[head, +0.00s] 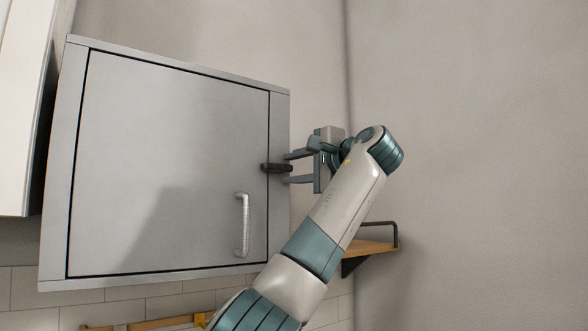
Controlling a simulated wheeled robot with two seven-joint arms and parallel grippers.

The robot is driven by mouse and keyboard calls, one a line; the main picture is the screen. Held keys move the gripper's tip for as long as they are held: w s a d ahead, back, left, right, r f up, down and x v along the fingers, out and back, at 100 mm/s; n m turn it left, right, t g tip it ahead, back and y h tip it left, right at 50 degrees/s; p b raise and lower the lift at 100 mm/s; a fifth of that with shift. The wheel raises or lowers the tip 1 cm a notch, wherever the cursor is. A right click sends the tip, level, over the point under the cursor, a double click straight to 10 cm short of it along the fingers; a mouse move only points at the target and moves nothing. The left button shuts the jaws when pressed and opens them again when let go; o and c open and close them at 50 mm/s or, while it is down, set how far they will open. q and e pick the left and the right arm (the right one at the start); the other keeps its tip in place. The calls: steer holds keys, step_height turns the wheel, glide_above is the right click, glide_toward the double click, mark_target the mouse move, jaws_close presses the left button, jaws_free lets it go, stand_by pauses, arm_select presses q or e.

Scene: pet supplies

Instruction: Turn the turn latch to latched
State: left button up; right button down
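The turn latch (276,168) is a small dark bar on the right side of the grey cabinet (170,170). It lies about level and spans the seam between the door and the right frame. The door looks shut flush in its frame. My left gripper (288,168) is at the latch from the right. Its two fingers are spread apart, one above the latch's right end and one below it. I cannot tell whether either finger touches the latch. My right gripper is not in view.
A silver handle (242,225) stands out from the door, below and left of the latch. A wooden shelf (371,247) with a dark bracket is on the wall at right, behind my arm. A white unit (22,110) is at the left edge. The upper right wall is bare.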

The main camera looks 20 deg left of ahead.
arm_select(q)
steer(key=shift+s, duration=0.1)
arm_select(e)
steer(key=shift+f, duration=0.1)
